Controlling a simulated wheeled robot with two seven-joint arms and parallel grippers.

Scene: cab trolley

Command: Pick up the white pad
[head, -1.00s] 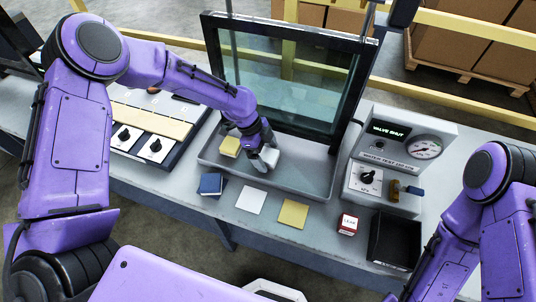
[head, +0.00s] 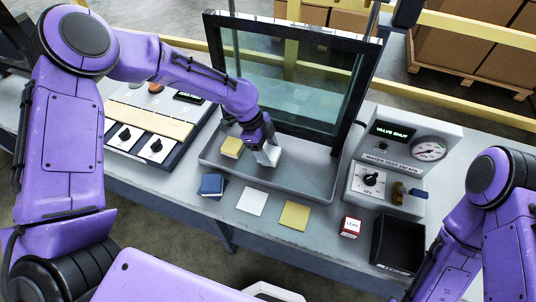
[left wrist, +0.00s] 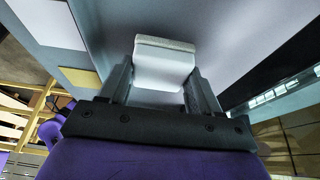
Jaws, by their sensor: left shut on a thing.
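The white pad (head: 269,156) is a small white block in the grey tray (head: 300,188) area in front of the glass pane. My left gripper (head: 266,146) points down from above and is shut on it. In the left wrist view the white pad (left wrist: 165,62) sits between the two fingers (left wrist: 160,85), its end sticking out beyond them. I cannot tell how far its underside is from the tray floor. My right gripper is out of view; only part of that arm shows at the right.
A yellow pad (head: 231,147) lies in the tray's left part. A blue pad (head: 212,185), a flat white square (head: 252,201) and a flat yellow square (head: 294,215) lie in front. A red-and-white box (head: 350,226), black bin (head: 398,243) and valve box (head: 383,185) stand right.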

